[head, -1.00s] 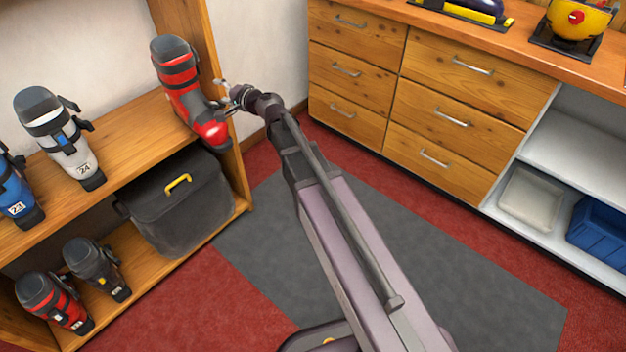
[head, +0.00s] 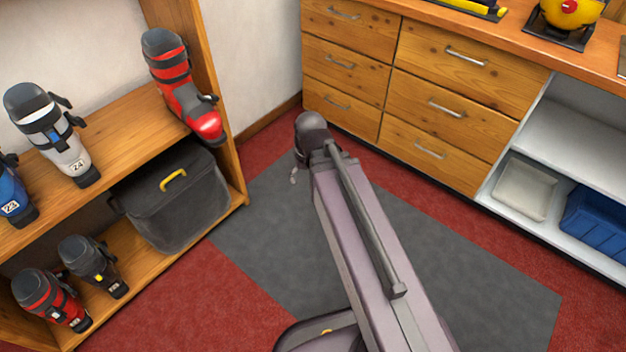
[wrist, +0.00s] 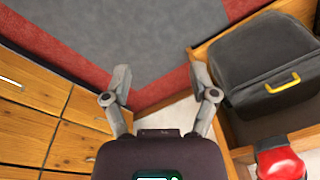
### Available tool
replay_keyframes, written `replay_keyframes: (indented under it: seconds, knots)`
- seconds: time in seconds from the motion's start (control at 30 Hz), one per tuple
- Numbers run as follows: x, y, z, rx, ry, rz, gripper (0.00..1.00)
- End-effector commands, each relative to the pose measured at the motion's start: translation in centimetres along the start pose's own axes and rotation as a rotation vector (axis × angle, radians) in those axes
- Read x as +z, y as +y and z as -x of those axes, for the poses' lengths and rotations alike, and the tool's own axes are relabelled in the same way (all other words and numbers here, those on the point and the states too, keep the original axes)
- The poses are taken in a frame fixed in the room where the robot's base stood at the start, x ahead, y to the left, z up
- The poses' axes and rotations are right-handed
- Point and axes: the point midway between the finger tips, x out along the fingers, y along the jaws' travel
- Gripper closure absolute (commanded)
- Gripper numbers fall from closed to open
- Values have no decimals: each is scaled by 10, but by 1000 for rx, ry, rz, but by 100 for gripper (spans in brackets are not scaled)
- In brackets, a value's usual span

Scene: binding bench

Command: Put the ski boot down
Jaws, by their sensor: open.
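The red and black ski boot (head: 180,88) stands upright at the right end of the wooden rack's upper shelf, its shiny red toe pointing toward the front edge. In the wrist view only its red toe (wrist: 281,163) shows, at the lower right. My gripper (wrist: 160,80) is open, with nothing between its two fingers, and is apart from the boot. In the head view my gripper is mostly hidden behind my own arm, over the grey mat.
A white boot (head: 50,135) and a blue boot (head: 14,197) share the upper shelf (head: 125,122). A dark bag (head: 175,205) and two boots stand below. A drawer cabinet (head: 420,95) stands right. The grey mat (head: 480,265) is clear.

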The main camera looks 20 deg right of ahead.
Motion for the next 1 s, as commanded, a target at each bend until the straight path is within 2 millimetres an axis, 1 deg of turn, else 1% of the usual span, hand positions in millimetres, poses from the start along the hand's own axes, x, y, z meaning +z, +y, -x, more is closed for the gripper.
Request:
replay_keyframes:
  seconds: [0.03, 0.13, 0.23, 0.43, 0.47, 0.5, 0.57, 0.6, 0.7, 1.0]
  knots:
    - [9, 8, 1, 30, -22, 0, 25]
    - [17, 16, 1, 68, -50, 1, 25]
    - [20, 19, 2, 83, -61, 1, 25]
    - [20, 19, 2, 82, -60, 1, 25]
    - [19, 19, 2, 82, -60, 1, 31]
    - [19, 18, 2, 82, -59, 1, 43]
    - [19, 18, 2, 81, -59, 1, 61]
    - [19, 18, 2, 81, -59, 1, 72]
    - [19, 18, 2, 81, -59, 1, 100]
    - [19, 18, 2, 80, -58, 1, 100]
